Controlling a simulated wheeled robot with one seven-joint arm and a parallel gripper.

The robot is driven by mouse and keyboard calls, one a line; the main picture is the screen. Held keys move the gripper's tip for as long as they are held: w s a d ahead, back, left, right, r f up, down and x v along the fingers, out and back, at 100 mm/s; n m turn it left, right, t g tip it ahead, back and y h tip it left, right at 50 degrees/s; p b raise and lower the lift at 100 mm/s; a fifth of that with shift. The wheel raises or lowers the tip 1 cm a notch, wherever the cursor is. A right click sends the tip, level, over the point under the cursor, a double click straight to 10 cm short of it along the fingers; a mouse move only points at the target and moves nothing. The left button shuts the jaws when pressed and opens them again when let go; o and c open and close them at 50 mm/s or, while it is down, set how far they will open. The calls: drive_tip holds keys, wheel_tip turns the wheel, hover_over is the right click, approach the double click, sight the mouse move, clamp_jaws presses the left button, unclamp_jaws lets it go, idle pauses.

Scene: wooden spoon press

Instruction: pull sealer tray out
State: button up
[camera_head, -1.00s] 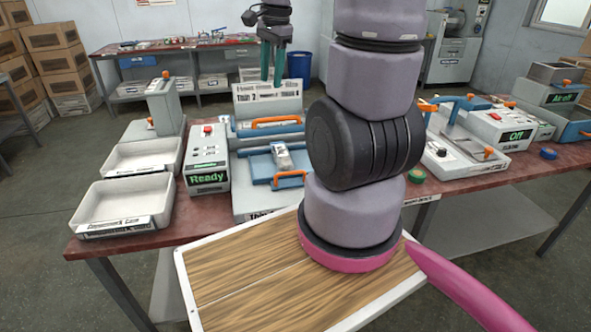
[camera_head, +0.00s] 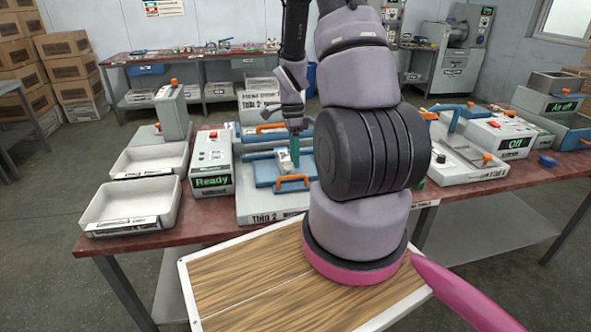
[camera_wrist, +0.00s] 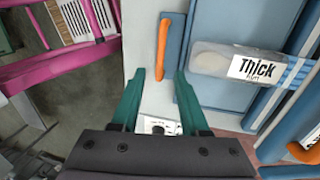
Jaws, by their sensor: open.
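The sealer tray (camera_head: 266,178) is a flat blue tray at the front of the grey sealer marked "Thin 2" in the head view. Its orange handle (camera_head: 292,183) faces the front edge of the table. A packet (camera_wrist: 245,66) labelled "Thick" lies on the tray. My gripper (camera_wrist: 160,76) points down with its teal fingers apart and empty. In the wrist view the orange handle (camera_wrist: 162,50) lies just ahead of the fingertips, roughly centred between them; I cannot tell the height gap. In the head view my gripper (camera_head: 294,152) is above the tray, partly overlapping the packet.
A second orange handle (camera_head: 270,128) is farther back on the sealer. A control box (camera_head: 212,163) reading "Ready" stands left, beside white bins (camera_head: 130,207). Other machines (camera_head: 500,136) stand right. A wooden-topped board (camera_head: 250,275) is in front of the table.

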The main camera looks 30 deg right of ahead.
hover_over(295, 186)
drive_tip(key=shift+f, duration=2.1)
clamp_jaws()
